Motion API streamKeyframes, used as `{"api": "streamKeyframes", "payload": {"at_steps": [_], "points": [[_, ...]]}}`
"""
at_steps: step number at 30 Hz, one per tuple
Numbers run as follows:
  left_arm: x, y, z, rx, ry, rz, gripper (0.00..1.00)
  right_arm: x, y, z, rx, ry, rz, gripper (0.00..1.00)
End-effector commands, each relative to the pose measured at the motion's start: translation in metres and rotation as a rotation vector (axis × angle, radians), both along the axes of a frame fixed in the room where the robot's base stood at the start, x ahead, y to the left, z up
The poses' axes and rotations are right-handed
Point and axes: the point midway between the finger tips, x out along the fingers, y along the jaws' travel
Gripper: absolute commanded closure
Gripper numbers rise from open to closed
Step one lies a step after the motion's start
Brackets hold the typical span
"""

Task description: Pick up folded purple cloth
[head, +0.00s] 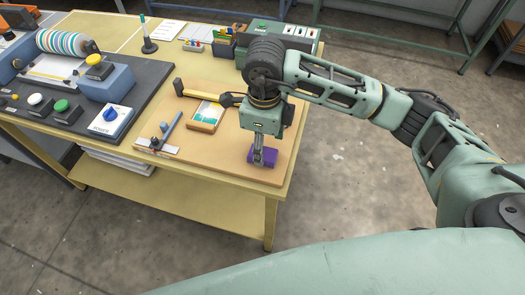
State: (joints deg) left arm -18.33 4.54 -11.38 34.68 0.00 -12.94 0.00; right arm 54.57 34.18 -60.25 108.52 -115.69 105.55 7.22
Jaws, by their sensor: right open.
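The folded purple cloth (268,154) lies on the wooden board near the right front corner of the table. My right gripper (258,162) points straight down over the cloth, with its fingertips at or just in front of it. The fingers hide part of the cloth, and I cannot tell whether they touch it. The right gripper is open. My left gripper is not in the head view.
A green box (265,28) stands at the back.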

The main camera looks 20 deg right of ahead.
Motion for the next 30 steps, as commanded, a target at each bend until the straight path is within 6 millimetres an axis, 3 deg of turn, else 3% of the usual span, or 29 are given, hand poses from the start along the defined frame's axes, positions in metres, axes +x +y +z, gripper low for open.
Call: {"api": "streamKeyframes", "payload": {"at_steps": [3, 6, 11, 15, 25, 30], "points": [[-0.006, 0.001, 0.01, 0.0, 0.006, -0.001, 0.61, 0.001, 0.002, -0.017, -0.001, 0.006, -0.001, 0.39], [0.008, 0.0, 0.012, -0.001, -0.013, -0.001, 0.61, 0.001, 0.002, -0.029, 0.001, 0.004, 0.001, 0.39], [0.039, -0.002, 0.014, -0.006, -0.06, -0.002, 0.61, 0.002, 0.002, -0.035, 0.001, 0.001, 0.001, 0.39], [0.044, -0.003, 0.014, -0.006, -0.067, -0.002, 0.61, 0.002, 0.002, -0.035, 0.001, 0.001, 0.001, 0.39], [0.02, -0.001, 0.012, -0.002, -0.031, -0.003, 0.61, 0.002, 0.002, -0.034, 0.001, 0.001, 0.001, 0.68], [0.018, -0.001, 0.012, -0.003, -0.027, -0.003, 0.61, 0.002, 0.002, -0.034, 0.001, 0.001, 0.001, 0.83]]}}
